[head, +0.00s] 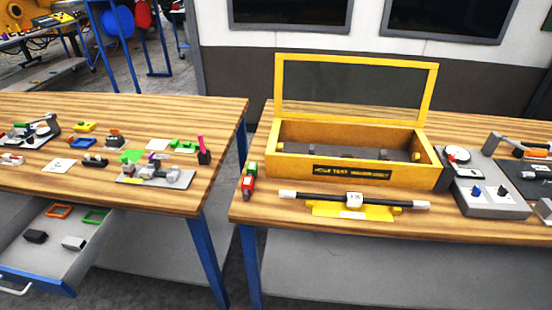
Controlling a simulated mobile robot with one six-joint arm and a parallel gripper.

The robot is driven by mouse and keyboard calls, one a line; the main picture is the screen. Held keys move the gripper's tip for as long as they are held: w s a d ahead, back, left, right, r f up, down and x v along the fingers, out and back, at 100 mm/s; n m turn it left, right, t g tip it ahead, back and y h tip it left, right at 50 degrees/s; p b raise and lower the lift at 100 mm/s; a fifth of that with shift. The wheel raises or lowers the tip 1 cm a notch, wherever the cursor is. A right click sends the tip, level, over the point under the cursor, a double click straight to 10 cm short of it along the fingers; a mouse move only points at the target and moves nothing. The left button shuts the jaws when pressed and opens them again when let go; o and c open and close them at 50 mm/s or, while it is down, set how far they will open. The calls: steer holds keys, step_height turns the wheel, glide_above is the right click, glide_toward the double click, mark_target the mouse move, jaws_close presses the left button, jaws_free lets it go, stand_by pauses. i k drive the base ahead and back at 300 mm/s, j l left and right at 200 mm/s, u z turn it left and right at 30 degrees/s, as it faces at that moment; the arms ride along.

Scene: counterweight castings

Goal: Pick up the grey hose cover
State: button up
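I cannot tell for certain which thing is the grey hose cover. A light grey block (73,243) and a dark grey block (35,236) lie in the open drawer under the left table. A black hose or rod (320,199) with white ends and a white labelled block (354,199) at its middle rests on a yellow stand (328,210) on the right table. Behind it stands a yellow box (290,167) with its clear-paned lid (355,60) raised; small dark grey parts inside are partly hidden by the front wall. My gripper is not in view.
The drawer (90,265) also holds an orange frame (58,211) and a green frame (95,216). Many small parts crowd the left table (215,115). A grey device (490,198) stands right of the box. A gap separates the tables.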

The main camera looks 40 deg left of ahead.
mark_target(69, 243)
steer(key=u, duration=3.1)
steer(key=i+l+u, duration=0.1)
steer(key=i, duration=0.45)
steer(key=i+l+u, duration=0.15)
steer(key=i, duration=0.35)
steer(key=i+l+u, duration=0.1)
steer(key=i+l, duration=0.2)
steer(key=i, duration=0.2)
steer(key=i+l+u, duration=0.1)
steer(key=i+l, duration=0.2)
steer(key=i, duration=0.2)
